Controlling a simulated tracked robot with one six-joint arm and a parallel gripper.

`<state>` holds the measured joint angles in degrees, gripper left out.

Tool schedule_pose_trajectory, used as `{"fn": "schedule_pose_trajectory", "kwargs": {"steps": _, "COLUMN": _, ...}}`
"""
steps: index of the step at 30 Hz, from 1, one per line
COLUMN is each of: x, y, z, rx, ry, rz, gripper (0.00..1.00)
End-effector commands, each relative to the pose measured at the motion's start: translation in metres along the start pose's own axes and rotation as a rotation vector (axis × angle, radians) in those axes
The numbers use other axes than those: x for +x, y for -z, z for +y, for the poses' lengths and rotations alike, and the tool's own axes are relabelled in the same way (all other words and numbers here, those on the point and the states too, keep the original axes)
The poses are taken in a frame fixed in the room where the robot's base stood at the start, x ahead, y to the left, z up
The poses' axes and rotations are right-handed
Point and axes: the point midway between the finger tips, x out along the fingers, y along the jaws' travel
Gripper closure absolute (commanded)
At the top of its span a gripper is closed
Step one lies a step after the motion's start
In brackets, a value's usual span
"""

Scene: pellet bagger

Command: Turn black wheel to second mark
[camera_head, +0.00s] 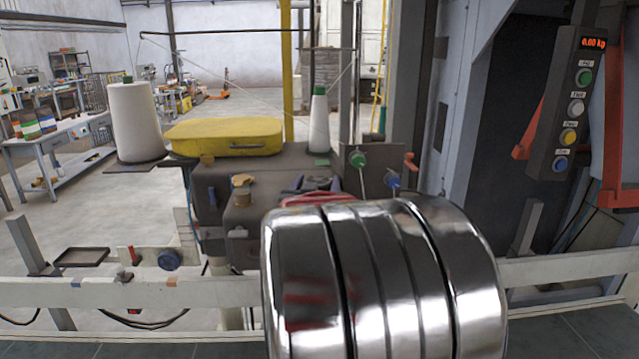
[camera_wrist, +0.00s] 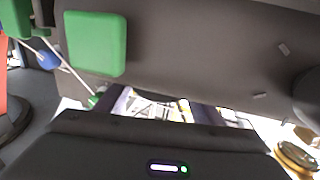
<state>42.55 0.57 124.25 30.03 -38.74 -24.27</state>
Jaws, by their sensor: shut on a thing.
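My gripper (camera_wrist: 165,106) reaches in at the dark sewing head (camera_head: 212,178). In the wrist view its two dark fingers stand below the head's grey-brown face (camera_wrist: 200,45). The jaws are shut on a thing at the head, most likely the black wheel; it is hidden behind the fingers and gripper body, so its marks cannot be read. In the head view, my shiny arm covers the area in front of the head's right side, and only a little of the gripper shows beyond it.
A brass knob (camera_head: 241,182) sits on the head, also in the wrist view (camera_wrist: 297,157). A yellow cover (camera_head: 225,136) and thread cones (camera_head: 136,122) stand above. A green block (camera_wrist: 95,43) is close by. A white rail (camera_head: 130,292) crosses in front; a button panel (camera_head: 570,105) hangs right.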

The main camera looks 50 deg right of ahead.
Motion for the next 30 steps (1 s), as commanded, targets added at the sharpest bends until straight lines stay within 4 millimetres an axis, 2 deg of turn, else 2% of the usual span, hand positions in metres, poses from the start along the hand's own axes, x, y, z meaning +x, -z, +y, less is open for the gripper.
{"fn": "schedule_pose_trajectory", "kwargs": {"steps": 30, "x": 0.0006, "y": -0.0005, "z": -0.0049, "rx": 0.0, "ry": -0.379, "rz": -0.001, "gripper": 0.61}}
